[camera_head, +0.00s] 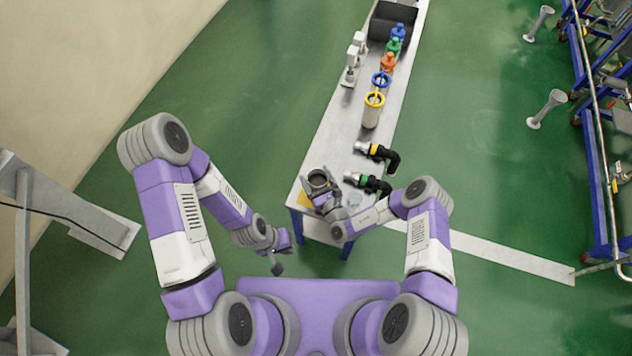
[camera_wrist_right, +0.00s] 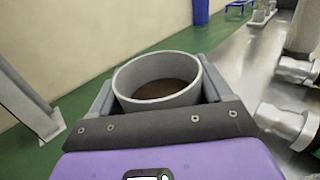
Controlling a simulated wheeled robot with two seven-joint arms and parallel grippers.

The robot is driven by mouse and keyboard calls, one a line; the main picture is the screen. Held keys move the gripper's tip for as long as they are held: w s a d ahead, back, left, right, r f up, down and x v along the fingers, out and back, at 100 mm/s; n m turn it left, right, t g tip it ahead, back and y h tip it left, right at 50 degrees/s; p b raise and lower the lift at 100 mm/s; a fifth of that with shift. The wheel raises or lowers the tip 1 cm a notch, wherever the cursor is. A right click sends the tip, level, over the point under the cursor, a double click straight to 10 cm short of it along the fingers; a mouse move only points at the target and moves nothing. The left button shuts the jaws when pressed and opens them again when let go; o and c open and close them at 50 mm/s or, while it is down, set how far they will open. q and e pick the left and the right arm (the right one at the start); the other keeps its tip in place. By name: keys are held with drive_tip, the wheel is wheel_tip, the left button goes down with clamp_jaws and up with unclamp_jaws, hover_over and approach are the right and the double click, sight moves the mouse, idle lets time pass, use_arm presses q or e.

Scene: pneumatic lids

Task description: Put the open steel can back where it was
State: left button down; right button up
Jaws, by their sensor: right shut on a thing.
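The open steel can (camera_head: 318,178) is a grey, round, open-topped vessel with a dark brown inside. It is at the near end of the long table in the head view. My right gripper (camera_head: 320,191) is shut around it, and the right wrist view shows the can (camera_wrist_right: 158,82) upright between the two fingers. Whether its base touches the table is hidden. A yellow patch (camera_head: 303,200) shows on the table just left of and below the can. My left gripper (camera_head: 277,264) hangs left of the table's near end, apart from everything; its jaws are too small to judge.
On the table (camera_head: 336,130), a yellow-ringed fitting (camera_head: 376,151) and a green-ringed fitting (camera_head: 368,182) with black elbows lie right of the can.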

drive_tip(key=shift+f, duration=1)
drive_tip(key=shift+f+b, duration=0.25)
drive_tip(key=shift+b, duration=0.15)
drive_tip(key=o, duration=1.1)
drive_tip(key=shift+o, duration=0.2)
drive_tip(key=shift+r, duration=0.15)
drive_tip(key=shift+s+d+r+p, duration=0.1)
drive_tip(key=shift+s+d+p, duration=0.05)
drive_tip(key=shift+s+p, duration=0.15)
drive_tip(key=p+v, duration=0.2)
drive_tip(key=v, duration=0.9)
drive_tip(key=shift+s+d+p, duration=0.1)
drive_tip(key=shift+s+p, duration=0.1)
drive_tip(key=shift+p, duration=0.1)
